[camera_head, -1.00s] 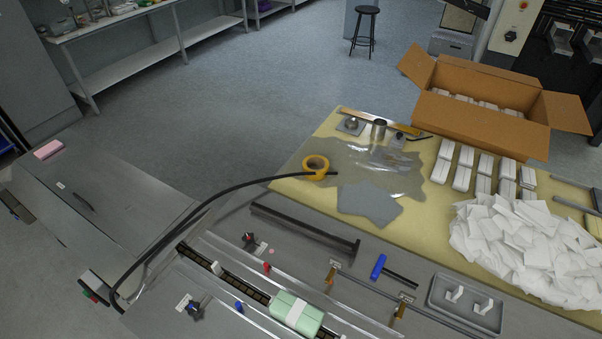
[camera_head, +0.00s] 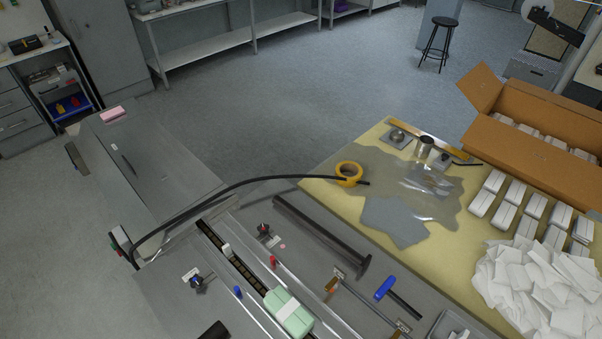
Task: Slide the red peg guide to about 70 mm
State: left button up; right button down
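The red peg guide (camera_head: 272,261) is a small upright peg on the machine's grey deck, on the right side of the dark conveyor channel (camera_head: 243,268). A similar blue peg (camera_head: 238,292) stands on the left side of the channel. A pale green pack with a white band (camera_head: 289,312) lies in the channel, nearer the bottom edge than the red peg. No scale reading is legible.
A dark bar (camera_head: 320,235) and a blue-handled tool (camera_head: 384,288) lie right of the channel. Another black knob (camera_head: 198,284) is on the left. A black hose arches over the deck to the yellow tape roll (camera_head: 348,173).

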aim_at(340, 329)
jog(key=z, duration=3.5)
jog(key=u, duration=3.5)
jog(key=j+z, duration=0.55)
jog(key=j, duration=0.2)
jog(key=j+z, duration=0.2)
jog(key=z, duration=0.2)
jog(key=j+z, duration=0.15)
jog(key=z, duration=0.25)
jog(key=j+z, duration=0.15)
jog(key=z, duration=2)
jog(key=k+l, duration=0.05)
jog(key=l, duration=0.05)
